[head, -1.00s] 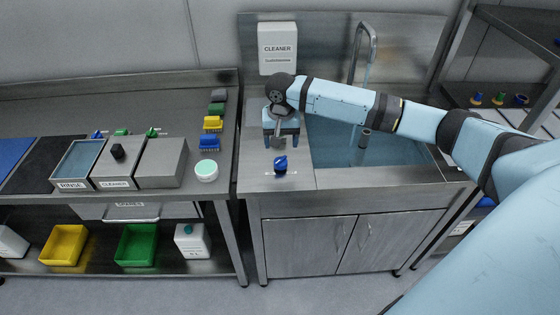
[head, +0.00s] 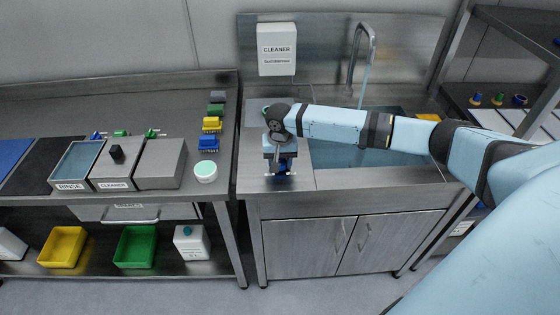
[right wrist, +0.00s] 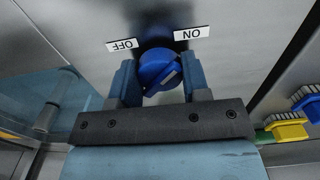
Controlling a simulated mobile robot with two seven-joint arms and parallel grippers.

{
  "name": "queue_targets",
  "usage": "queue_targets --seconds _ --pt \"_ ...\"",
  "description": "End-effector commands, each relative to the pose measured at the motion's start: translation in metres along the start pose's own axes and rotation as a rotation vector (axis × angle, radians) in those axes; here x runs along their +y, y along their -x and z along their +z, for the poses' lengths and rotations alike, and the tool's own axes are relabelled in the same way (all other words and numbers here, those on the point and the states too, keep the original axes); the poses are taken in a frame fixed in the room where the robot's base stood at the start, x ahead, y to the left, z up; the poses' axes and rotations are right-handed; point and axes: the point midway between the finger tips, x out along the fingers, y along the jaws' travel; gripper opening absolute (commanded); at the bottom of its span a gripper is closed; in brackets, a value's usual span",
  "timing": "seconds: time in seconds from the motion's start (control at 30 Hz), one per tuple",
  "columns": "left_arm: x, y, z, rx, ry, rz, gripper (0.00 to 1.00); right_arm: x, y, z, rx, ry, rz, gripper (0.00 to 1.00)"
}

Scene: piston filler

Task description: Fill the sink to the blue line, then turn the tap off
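The blue tap knob (right wrist: 160,70) sits between the OFF label on the left and the ON label on the right in the right wrist view. Its pale mark is turned towards the lower right. My right gripper (right wrist: 160,82) has one finger on each side of the knob, very close to it; I cannot tell whether they press on it. In the head view the gripper (head: 281,168) covers most of the knob. The tap (head: 364,45) runs a thin stream. The sink (head: 330,178) holds blue water, partly hidden by my right arm. I cannot make out the blue line.
A cleaner dispenser (head: 277,50) hangs behind the sink. A green item lies behind my right gripper. A shelf rack (head: 500,30) stands at right.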

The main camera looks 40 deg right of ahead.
Motion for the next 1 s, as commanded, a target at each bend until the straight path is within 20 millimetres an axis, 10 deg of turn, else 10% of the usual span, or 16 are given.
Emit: queue_targets --seconds 1.0 --pt "0.002 0.043 -0.06 0.008 -0.018 -0.002 0.58 0.0 0.006 0.0 -0.002 0.513 -0.001 0.2"
